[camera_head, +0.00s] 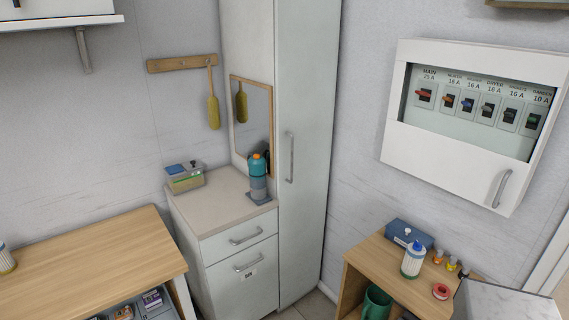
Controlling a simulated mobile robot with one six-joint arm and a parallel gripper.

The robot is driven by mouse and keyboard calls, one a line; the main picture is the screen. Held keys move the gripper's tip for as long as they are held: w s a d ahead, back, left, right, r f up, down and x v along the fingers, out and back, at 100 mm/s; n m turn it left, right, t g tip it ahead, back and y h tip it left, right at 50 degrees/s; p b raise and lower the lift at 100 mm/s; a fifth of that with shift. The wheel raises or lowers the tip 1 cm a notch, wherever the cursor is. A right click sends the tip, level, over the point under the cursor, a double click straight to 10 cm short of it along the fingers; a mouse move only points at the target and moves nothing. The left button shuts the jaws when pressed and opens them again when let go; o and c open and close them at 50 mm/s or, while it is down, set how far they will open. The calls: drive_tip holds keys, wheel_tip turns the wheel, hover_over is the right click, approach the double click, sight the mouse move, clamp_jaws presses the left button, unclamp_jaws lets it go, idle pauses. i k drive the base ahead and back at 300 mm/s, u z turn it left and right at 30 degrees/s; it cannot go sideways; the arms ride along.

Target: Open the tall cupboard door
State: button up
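The tall cupboard door (305,120) is a pale, narrow panel in the middle of the view, standing in the corner beside the right wall. It looks shut, flush with the cupboard body. A vertical grey bar handle (290,158) sits at its left side, around mid-height. The cupboard's left side panel (247,40) carries a wood-framed mirror (253,115). The door's top is cut off by the picture edge. My gripper is not in view.
Wooden tables stand left (90,260) and right (375,270). A breaker box (470,170) hangs right. Little floor shows.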

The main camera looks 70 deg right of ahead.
sight(307, 32)
drive_tip(key=u, duration=0.05)
drive_tip(key=k, duration=0.9)
drive_tip(key=z, duration=0.6)
drive_tip(key=i, duration=0.5)
drive_tip(key=u, duration=0.15)
